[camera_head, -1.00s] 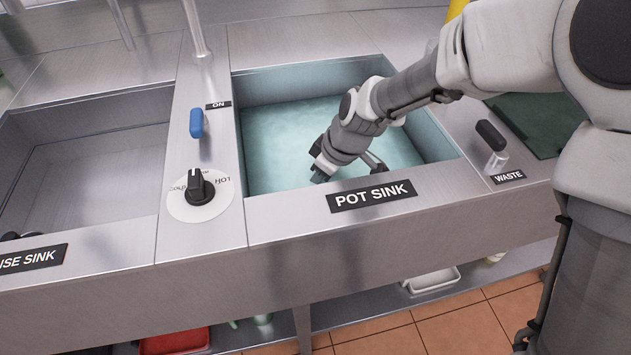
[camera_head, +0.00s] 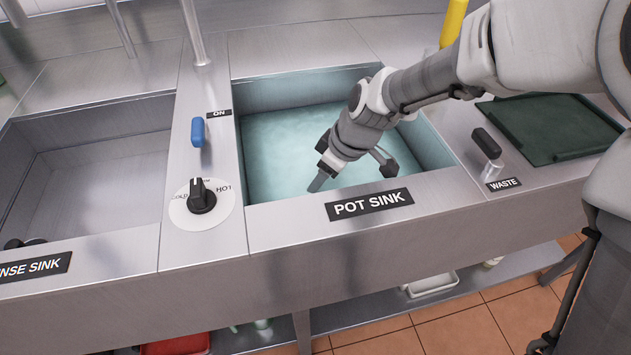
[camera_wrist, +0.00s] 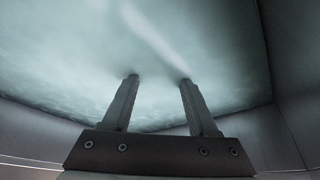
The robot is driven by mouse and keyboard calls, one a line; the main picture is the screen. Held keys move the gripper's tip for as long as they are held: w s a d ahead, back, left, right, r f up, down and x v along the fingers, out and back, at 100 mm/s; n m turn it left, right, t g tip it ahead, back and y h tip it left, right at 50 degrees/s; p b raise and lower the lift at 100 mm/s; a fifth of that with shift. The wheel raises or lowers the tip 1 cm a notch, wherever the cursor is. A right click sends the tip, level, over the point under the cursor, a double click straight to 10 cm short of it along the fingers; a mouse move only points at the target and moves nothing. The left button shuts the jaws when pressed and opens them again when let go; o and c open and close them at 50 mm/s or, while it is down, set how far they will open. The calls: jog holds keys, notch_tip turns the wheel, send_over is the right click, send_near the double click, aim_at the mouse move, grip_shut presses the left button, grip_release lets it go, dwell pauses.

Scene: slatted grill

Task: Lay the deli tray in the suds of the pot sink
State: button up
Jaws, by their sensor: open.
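The pot sink (camera_head: 290,95) holds pale blue-green cloudy water, the suds (camera_head: 275,150). My gripper (camera_head: 352,176) is inside the sink near its front wall, fingers spread and empty. In the wrist view my gripper (camera_wrist: 158,80) points down at the suds, and nothing sits between its two fingers. The fingertips are at or close to the surface; I cannot tell if they touch it. No tray shows in the suds. A dark green, flat, rimmed tray (camera_head: 550,130) lies on the counter right of the sink; I cannot tell whether it is the deli tray.
Between the sinks are a blue lever (camera_head: 197,131) and a black temperature knob (camera_head: 201,195). A black waste handle (camera_head: 487,143) stands right of the pot sink. A pale tray (camera_head: 432,285) is on the shelf below.

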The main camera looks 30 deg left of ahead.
jog(key=shift+p+v, duration=0.35)
jog(key=shift+v, duration=1.5)
jog(key=shift+r, duration=0.1)
